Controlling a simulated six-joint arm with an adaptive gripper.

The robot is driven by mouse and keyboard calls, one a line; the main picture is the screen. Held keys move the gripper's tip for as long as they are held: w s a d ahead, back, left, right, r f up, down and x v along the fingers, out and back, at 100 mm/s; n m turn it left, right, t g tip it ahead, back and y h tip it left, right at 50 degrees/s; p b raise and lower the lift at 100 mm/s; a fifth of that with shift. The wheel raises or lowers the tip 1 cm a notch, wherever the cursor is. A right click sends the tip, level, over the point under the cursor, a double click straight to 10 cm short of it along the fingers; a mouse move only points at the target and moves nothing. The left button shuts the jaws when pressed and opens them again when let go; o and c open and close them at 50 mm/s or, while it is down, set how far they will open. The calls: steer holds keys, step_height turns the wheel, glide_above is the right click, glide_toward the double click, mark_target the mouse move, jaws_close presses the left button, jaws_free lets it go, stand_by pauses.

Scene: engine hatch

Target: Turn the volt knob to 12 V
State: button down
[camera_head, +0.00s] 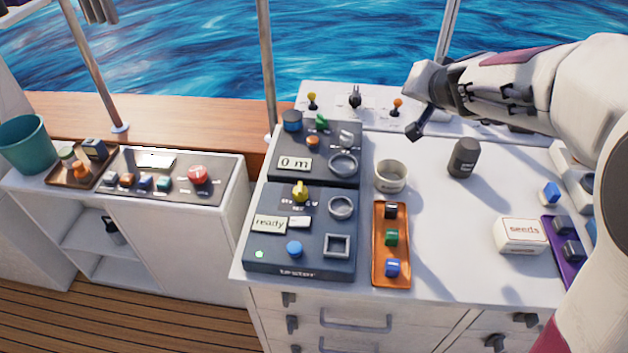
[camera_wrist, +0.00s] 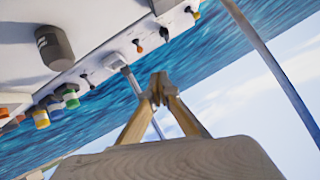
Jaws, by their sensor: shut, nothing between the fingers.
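The dark tester box (camera_head: 262,205) stands at the front left of the white counter. A yellow knob (camera_head: 300,191) sits on its upper part, with small markings below it too small to read. I take it for the volt knob; its setting cannot be read. The tester shows a "ready" display (camera_head: 269,223), a green light (camera_head: 259,254) and a blue button (camera_head: 294,249). My gripper (camera_wrist: 159,80) is shut and empty in the wrist view, pointing toward the water. In the head view the arm's end is above the counter's back, well to the right of the tester.
Behind the tester is a "0 m" panel (camera_head: 295,163). To the right are a pale cup (camera_head: 390,177), an orange tray (camera_head: 378,277) with coloured blocks, a dark canister (camera_head: 464,158) and a seeds box (camera_head: 520,236). A back panel carries small levers (camera_head: 355,97).

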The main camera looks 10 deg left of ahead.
mark_target(306, 195)
steer(key=s+a+f+n+g+y, duration=0.2)
steer(key=s+a+f+g, duration=0.1)
steer(key=s, duration=0.5)
steer(key=s+a+f+n+g+y, duration=0.2)
steer(key=s+a+f+n+g, duration=0.1)
steer(key=s+a+f, duration=0.3)
steer(key=shift+s+a+f+g, duration=0.15)
steer(key=shift+s+f+g, duration=0.5)
steer(key=shift+s, duration=0.3)
steer(key=shift+f, duration=0.1)
steer(key=shift+x, duration=4.8)
steer(key=shift+a, duration=0.9)
steer(key=shift+s+a, duration=0.15)
steer(key=shift+a, duration=1.05)
steer(key=shift+a, duration=0.1)
